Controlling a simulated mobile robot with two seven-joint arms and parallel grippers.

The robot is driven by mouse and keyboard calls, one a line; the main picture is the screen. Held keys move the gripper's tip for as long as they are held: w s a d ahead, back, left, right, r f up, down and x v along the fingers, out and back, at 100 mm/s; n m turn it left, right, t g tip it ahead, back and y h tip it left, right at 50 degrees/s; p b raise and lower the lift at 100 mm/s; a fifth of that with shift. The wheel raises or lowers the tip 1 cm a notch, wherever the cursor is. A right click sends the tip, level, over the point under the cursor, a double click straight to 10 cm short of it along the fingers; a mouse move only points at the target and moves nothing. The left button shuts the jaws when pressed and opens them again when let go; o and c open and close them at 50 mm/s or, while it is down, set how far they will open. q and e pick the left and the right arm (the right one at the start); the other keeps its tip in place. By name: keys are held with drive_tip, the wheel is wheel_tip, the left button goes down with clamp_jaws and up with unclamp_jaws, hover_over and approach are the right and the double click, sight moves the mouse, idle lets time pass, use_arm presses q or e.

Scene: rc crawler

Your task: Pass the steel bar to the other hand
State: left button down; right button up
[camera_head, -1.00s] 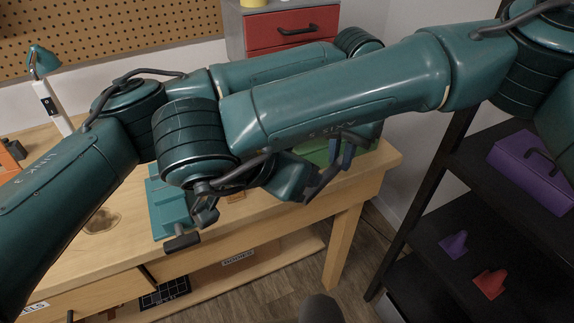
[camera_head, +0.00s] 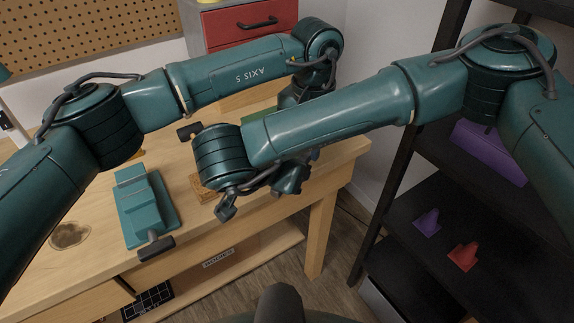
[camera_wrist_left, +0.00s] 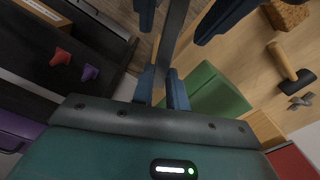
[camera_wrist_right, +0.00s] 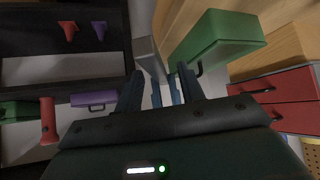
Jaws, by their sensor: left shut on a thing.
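The steel bar (camera_wrist_left: 176,25) is a flat grey strip held in my left gripper (camera_wrist_left: 164,90), whose blue fingers are shut on it. It also shows in the right wrist view (camera_wrist_right: 150,58). My right gripper (camera_wrist_right: 161,88) is open and empty; its fingers are spread either side of the bar's line, facing the left gripper. I cannot tell whether they touch the bar. In the head view, my right forearm hides most of both grippers and the bar.
A wooden bench (camera_head: 95,262) lies below, with a teal vise (camera_head: 145,205) on it. A green box (camera_wrist_right: 215,40) is close to the grippers. A dark shelf (camera_head: 405,262) on the right holds a purple toolbox (camera_head: 488,150), a purple piece (camera_head: 427,222) and a red piece (camera_head: 463,256).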

clamp_jaws()
use_arm(q)
drive_tip(key=c, duration=1.3)
unclamp_jaws()
drive_tip(key=shift+r, duration=0.1)
